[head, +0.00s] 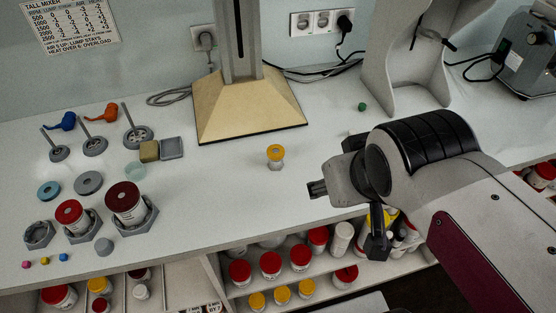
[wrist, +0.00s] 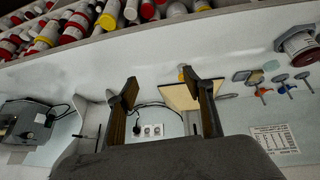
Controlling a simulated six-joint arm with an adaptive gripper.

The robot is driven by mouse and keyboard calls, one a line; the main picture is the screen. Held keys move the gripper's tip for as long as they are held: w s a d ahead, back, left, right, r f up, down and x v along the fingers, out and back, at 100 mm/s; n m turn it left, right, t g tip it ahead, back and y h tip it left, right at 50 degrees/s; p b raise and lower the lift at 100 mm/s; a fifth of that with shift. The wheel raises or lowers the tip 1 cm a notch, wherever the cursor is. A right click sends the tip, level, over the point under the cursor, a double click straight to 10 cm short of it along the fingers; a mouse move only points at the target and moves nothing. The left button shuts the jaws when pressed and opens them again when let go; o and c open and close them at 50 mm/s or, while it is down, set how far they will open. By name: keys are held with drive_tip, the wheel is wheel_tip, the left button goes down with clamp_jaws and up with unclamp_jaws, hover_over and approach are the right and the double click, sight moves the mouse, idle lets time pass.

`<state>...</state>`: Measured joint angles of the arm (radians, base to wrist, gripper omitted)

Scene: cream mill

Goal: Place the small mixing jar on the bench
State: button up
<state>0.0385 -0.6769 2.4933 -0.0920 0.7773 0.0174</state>
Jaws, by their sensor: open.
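A small jar with a yellow lid (head: 275,153) stands upright on the white bench (head: 225,185), in front of the tan mixer base. In the wrist view, a small yellow-lidded jar (wrist: 182,71) shows beside the right fingertip, partly hidden by it. My gripper (head: 345,220) is open and empty, held to the right of this jar and apart from it, near the bench's front edge. In the wrist view, my gripper (wrist: 163,88) has its two fingers spread with nothing between them.
A red-lidded jar (head: 69,212) and a larger dark-red-lidded jar (head: 124,198) stand in grey holders at left. The mixer base (head: 245,105) and a grey stand (head: 385,85) are behind. Shelves below hold several jars. Bench around the yellow-lidded jar is clear.

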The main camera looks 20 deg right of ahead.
sight(276, 158)
drive_tip(key=w+d+f+n+t, duration=0.1)
drive_tip(key=w+d, duration=0.2)
drive_tip(key=w, duration=0.4)
drive_tip(key=w+d+f+n+t+h, duration=0.1)
drive_tip(key=w+d+n+t, duration=0.1)
drive_tip(key=w+d, duration=0.3)
drive_tip(key=w+d+f+n+t, duration=0.1)
drive_tip(key=w+d, duration=0.1)
drive_tip(key=w, duration=0.6)
drive_tip(key=w+a+f+n+y, duration=0.1)
drive_tip(key=f+y, duration=0.1)
drive_tip(key=f, duration=0.1)
drive_tip(key=w+a+f+n+y, duration=0.1)
drive_tip(key=a+f+y, duration=0.1)
drive_tip(key=f, duration=0.1)
drive_tip(key=w+a+f+n+y, duration=0.1)
drive_tip(key=a+f+n+y, duration=0.1)
drive_tip(key=shift+a+f+y, duration=0.1)
drive_tip(key=shift+f+y, duration=0.3)
drive_tip(key=s+a+f+y, duration=0.1)
drive_tip(key=y, duration=0.1)
drive_tip(key=s+a+f+n+y, duration=0.1)
drive_tip(key=a, duration=0.1)
drive_tip(key=shift+s+a+f+g+y, duration=0.1)
drive_tip(key=shift+s+a+g+y, duration=0.1)
drive_tip(key=shift+s+g+y, duration=0.15)
drive_tip(key=shift+s+a+f+y, duration=0.1)
drive_tip(key=shift+s+a+y, duration=0.35)
drive_tip(key=shift+s+y, duration=0.15)
drive_tip(key=shift+a, duration=0.1)
